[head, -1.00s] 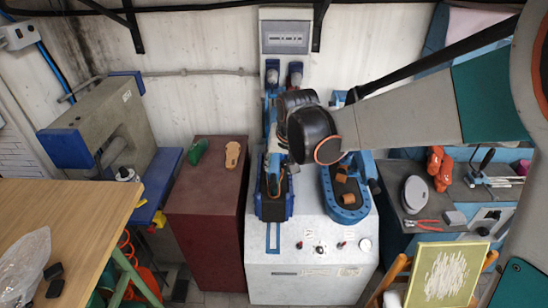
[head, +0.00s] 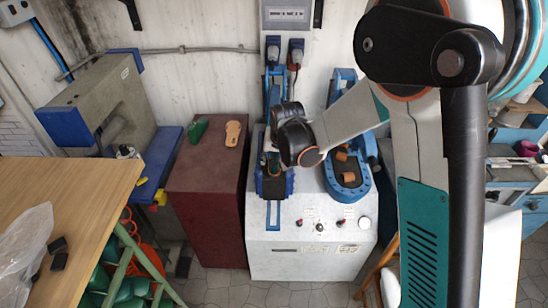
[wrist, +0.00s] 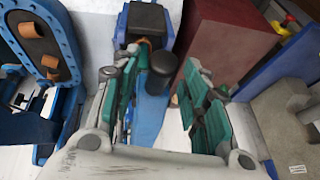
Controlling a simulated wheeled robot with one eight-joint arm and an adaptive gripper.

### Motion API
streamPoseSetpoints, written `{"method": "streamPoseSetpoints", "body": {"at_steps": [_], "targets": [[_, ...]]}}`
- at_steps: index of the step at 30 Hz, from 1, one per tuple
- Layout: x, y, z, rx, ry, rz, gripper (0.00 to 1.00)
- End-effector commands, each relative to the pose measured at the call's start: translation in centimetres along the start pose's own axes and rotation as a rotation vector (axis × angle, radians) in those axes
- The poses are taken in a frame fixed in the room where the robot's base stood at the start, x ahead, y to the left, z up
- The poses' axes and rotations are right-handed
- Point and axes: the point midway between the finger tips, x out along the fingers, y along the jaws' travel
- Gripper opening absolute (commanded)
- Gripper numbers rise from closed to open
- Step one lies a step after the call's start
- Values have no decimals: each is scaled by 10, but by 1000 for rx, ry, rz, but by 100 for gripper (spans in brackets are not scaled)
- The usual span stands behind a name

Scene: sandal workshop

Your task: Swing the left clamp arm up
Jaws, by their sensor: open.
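The left clamp arm (head: 273,90) is a blue bar at the back of the left station on the white press (head: 270,258); my wrist hides its front part in the head view. In the wrist view, a blue bar (wrist: 150,118) with a black round knob (wrist: 160,72) lies between the fingers of my gripper (wrist: 165,62). The fingers are open, one on each side of the knob; I cannot tell if either touches it. Beyond it is the left station's black pad (wrist: 146,20) with an orange-brown strap.
The right station (head: 347,185) holds brown sandal pieces close beside my wrist. A dark red cabinet (head: 205,210) stands left of the press, with a tan sole (head: 232,133) and a green last (head: 199,131) on top. A wooden table (head: 75,195) is at front left.

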Motion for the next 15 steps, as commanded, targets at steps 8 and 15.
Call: {"method": "streamPoseSetpoints", "body": {"at_steps": [8, 15], "targets": [[4, 0, 0, 0, 0, 0, 41], [4, 0, 0, 0, 0, 0, 10]]}}
